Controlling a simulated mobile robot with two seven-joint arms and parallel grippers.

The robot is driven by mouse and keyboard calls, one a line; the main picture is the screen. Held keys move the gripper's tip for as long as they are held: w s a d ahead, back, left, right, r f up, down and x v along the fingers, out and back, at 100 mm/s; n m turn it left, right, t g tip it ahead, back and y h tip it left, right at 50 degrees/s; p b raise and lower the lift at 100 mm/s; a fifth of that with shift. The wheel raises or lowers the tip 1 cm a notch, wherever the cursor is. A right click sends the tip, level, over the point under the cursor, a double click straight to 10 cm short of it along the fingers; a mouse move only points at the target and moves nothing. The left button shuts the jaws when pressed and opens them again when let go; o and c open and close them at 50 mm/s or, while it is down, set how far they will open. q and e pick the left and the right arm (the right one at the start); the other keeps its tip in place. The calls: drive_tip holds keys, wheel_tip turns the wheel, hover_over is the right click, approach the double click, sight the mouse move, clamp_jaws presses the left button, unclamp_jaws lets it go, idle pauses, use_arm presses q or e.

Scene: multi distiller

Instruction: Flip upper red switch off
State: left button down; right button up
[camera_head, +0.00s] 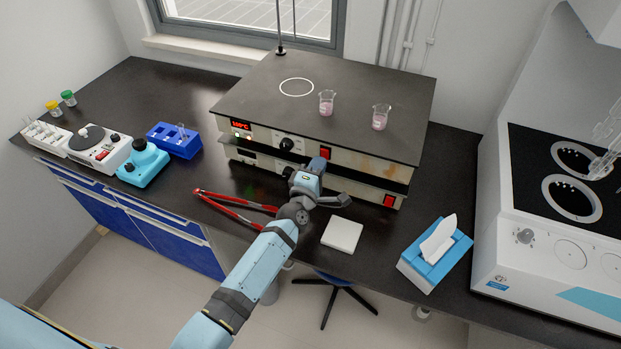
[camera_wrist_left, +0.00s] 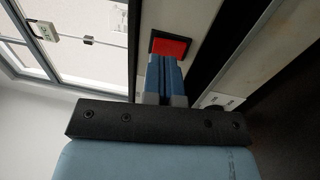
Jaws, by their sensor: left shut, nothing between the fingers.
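The upper red switch (camera_head: 325,152) is on the front panel of the upper hot plate unit, right of its black knob. My left gripper (camera_head: 320,164) is shut and empty, with its fingertips at or just in front of this switch. In the left wrist view the red switch (camera_wrist_left: 170,47) sits in a dark frame, and the shut blue fingers (camera_wrist_left: 164,60) overlap its lower part. I cannot tell whether they touch it, and its on or off position is unclear. The upper unit's display (camera_head: 241,125) is lit red. My right gripper is not in view.
A lower unit with another red switch (camera_head: 389,200) sits below. Two beakers (camera_head: 327,103) (camera_head: 380,117) stand on the top plate. Red tongs (camera_head: 235,204), a white square pad (camera_head: 342,234) and a tissue box (camera_head: 434,254) lie on the black bench nearby.

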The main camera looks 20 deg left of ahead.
sight(325, 154)
use_arm(q)
drive_tip(key=shift+w+r, duration=0.1)
drive_tip(key=shift+w, duration=0.95)
